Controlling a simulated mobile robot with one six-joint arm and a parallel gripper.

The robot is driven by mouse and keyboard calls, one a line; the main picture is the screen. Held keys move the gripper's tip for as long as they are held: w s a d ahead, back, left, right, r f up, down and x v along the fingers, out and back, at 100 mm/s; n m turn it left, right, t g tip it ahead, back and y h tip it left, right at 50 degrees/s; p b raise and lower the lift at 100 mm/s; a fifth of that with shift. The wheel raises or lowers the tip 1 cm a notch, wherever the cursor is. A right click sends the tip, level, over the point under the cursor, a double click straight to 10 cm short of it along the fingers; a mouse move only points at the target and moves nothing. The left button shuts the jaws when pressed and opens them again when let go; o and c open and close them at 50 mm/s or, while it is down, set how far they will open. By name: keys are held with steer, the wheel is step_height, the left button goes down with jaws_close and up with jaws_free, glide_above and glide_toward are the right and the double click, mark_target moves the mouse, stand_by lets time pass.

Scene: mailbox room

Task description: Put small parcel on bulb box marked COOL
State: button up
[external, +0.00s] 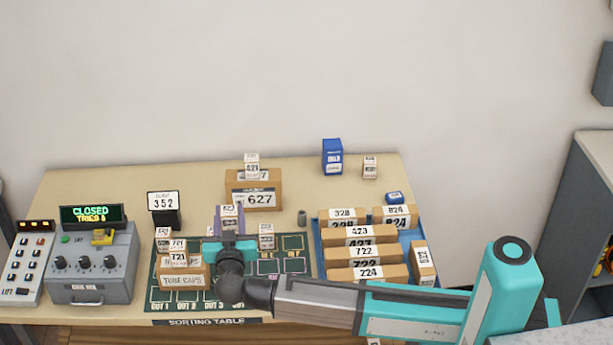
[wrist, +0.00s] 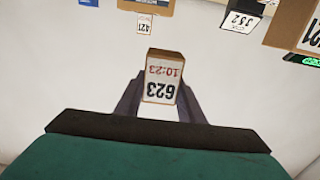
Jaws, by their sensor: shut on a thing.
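My gripper (external: 229,228) is shut on a small parcel (external: 229,211), holding it above the green mat on the sorting table. In the wrist view, the fingers (wrist: 160,100) press both sides of this parcel (wrist: 163,80), whose label reads 623 and 10:23. A blue box (external: 333,157) stands upright at the table's back, right of my gripper and apart from it. It looks like the bulb box, but its small print is too blurred to confirm COOL. What lies directly under the held parcel is hidden by my gripper.
The box labelled 627 (external: 265,198) stands behind my gripper with a small parcel (external: 252,170) on top. Another small parcel (external: 370,167) stands just right of the blue box. The blue tray (external: 318,250) holds several labelled boxes. The TUBE CAPS box (external: 182,281) is at left.

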steer(key=w+d+f+n+g+y+b, duration=0.1)
steer(key=w+d+n+y+b, duration=0.15)
steer(key=w+d, duration=0.45)
steer(key=w+d+n+y+b, duration=0.1)
steer(key=w+d+y, duration=0.3)
steer(key=w, duration=0.6)
steer(key=w+d+m+h+b, duration=0.1)
steer(key=w+d, duration=0.3)
steer(key=d, duration=0.4)
steer(key=w+d+m+h+b, duration=0.1)
steer(key=w+d+h, duration=0.2)
steer(key=d, duration=0.6)
steer(key=w+d+m+t+h+b, duration=0.1)
steer(key=w+d+h, duration=0.2)
steer(key=w+d, duration=0.4)
steer(key=shift+d+f+m, duration=0.35)
steer(key=shift+d+f, duration=0.1)
steer(key=shift+d, duration=0.75)
steer(key=shift+w, duration=0.1)
steer(key=shift+w+a+f+p, duration=0.25)
steer(key=shift+w+a+p, duration=0.55)
steer(key=shift+w, duration=1.65)
steer(key=shift+w+a+f+p, duration=0.3)
steer(key=shift+w+a, duration=0.85)
steer(key=shift+w, duration=1.35)
steer(key=shift+w+a+f+p, duration=0.2)
steer(key=shift+w+a+p, duration=0.6)
steer(key=shift+w, duration=1.65)
steer(key=shift+a, duration=0.2)
steer(key=shift+f, duration=0.15)
